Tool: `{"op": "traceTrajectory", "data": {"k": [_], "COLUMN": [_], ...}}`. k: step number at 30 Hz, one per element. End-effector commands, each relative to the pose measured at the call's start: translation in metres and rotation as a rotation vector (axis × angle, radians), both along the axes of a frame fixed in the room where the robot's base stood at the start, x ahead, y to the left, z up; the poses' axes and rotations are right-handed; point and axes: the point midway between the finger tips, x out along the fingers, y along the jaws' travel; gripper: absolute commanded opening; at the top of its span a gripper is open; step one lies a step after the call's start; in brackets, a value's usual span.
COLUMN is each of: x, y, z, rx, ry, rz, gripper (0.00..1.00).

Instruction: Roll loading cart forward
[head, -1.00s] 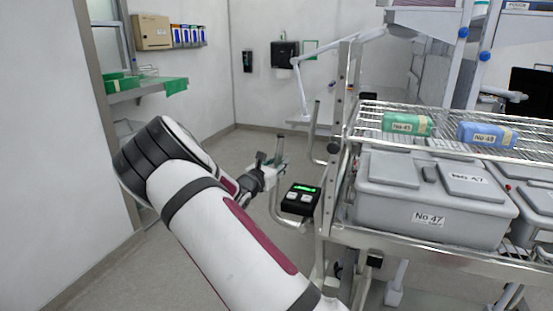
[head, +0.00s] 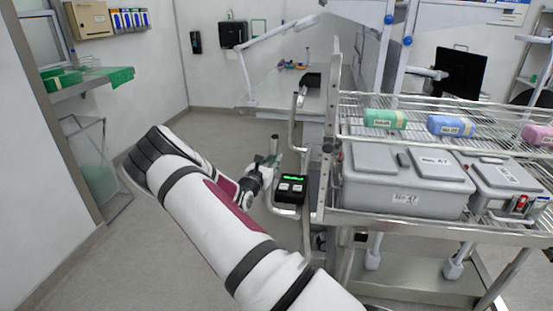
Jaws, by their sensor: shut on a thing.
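The loading cart (head: 420,226) is a metal frame with wire shelves at the right. Its bent tube handle (head: 288,213) sticks out at the cart's left end, with a small black control box (head: 291,189) with a green display beside it. My gripper (head: 266,165) is at the left end of the cart, shut on the handle; the exact contact is small and partly hidden by the wrist. My white arm reaches to it from the bottom of the view.
Grey lidded bins (head: 385,190) stand on the cart's shelf, with green (head: 384,119) and blue (head: 450,126) wrapped packs above. A wall shelf (head: 85,88) is at left. A workbench (head: 285,95) stands behind. The floor (head: 175,120) between is clear.

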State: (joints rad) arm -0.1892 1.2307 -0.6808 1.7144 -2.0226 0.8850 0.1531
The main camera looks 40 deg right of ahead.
Motion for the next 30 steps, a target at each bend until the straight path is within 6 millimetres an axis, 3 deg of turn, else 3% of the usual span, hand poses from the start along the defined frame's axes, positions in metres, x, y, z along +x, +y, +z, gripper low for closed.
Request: {"op": "traceTrajectory", "data": {"k": [1, 9, 10, 12, 13, 30], "x": [0.013, 0.006, 0.004, 0.001, 0.0, 0.002], "y": [0.011, 0.005, 0.003, 0.001, 0.0, 0.0], "z": [0.001, 0.0, 0.0, 0.0, 0.0, 0.001], "rx": [0.001, 0.002, 0.001, 0.002, 0.001, -0.001], "ry": [-0.007, -0.002, -0.003, -0.001, -0.001, -0.001], "rz": [0.03, 0.013, 0.01, 0.003, 0.001, 0.004], "gripper": [0.0, 0.0, 0.25, 0.41, 0.44, 0.44]}}
